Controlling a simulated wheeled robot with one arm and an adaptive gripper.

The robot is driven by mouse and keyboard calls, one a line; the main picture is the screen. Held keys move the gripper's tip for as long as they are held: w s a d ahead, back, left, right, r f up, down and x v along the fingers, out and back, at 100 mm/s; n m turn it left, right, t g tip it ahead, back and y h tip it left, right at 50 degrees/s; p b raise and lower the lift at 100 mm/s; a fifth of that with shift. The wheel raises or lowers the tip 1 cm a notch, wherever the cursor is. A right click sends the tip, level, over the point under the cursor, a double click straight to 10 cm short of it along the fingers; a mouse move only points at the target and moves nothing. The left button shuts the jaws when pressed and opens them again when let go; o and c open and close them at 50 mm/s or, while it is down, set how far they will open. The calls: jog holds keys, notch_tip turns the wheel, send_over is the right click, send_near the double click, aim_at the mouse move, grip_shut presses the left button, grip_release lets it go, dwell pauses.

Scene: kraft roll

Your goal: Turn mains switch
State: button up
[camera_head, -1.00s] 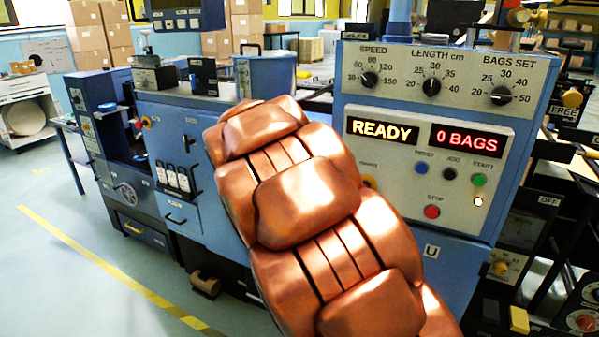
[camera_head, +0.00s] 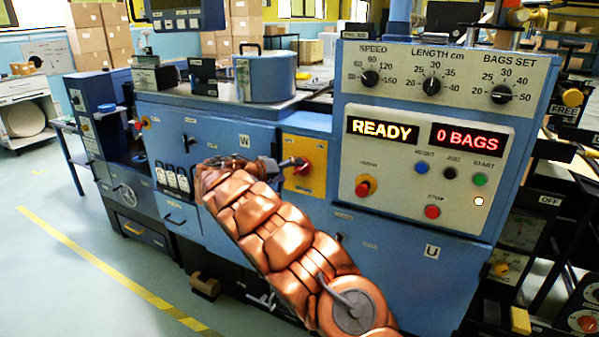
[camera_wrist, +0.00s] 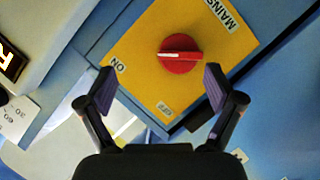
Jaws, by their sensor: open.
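The mains switch is a red rotary knob (camera_wrist: 180,53) on a yellow plate (camera_wrist: 225,48) marked MAINS. In the wrist view its bar lies roughly level across the picture, with a white line along it. An ON label is at the plate's left corner; a second small label at the lower edge is hard to read. My gripper (camera_wrist: 158,89) is open and empty, its two fingers apart on either side below the knob, not touching it visibly. In the head view the yellow plate (camera_head: 316,150) shows beside my gripper (camera_head: 298,164), which partly covers the knob.
The control panel (camera_head: 400,210) right of the plate has a red-and-yellow knob (camera_head: 365,186), several buttons, and displays reading READY and 0 BAGS. A blue cylinder (camera_head: 265,78) stands on the machine above. Open floor (camera_head: 60,250) lies at the left.

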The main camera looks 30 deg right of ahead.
aim_at(298, 171)
jog(key=shift+t, duration=0.4)
jog(key=w+d+f+p, duration=0.1)
jog(key=d, duration=0.1)
jog(key=w+d+f, duration=0.1)
jog(key=w, duration=0.1)
jog(key=w+d+f+p, duration=0.1)
jog(key=d, duration=0.1)
jog(key=shift+w+d+f+p, duration=0.1)
jog(key=shift+w+d+p, duration=0.05)
jog(key=shift+d+p, duration=0.2)
jog(key=shift+d+f, duration=0.2)
jog(key=shift+d, duration=0.25)
jog(key=shift+c, duration=0.2)
jog(key=c, duration=1.1)
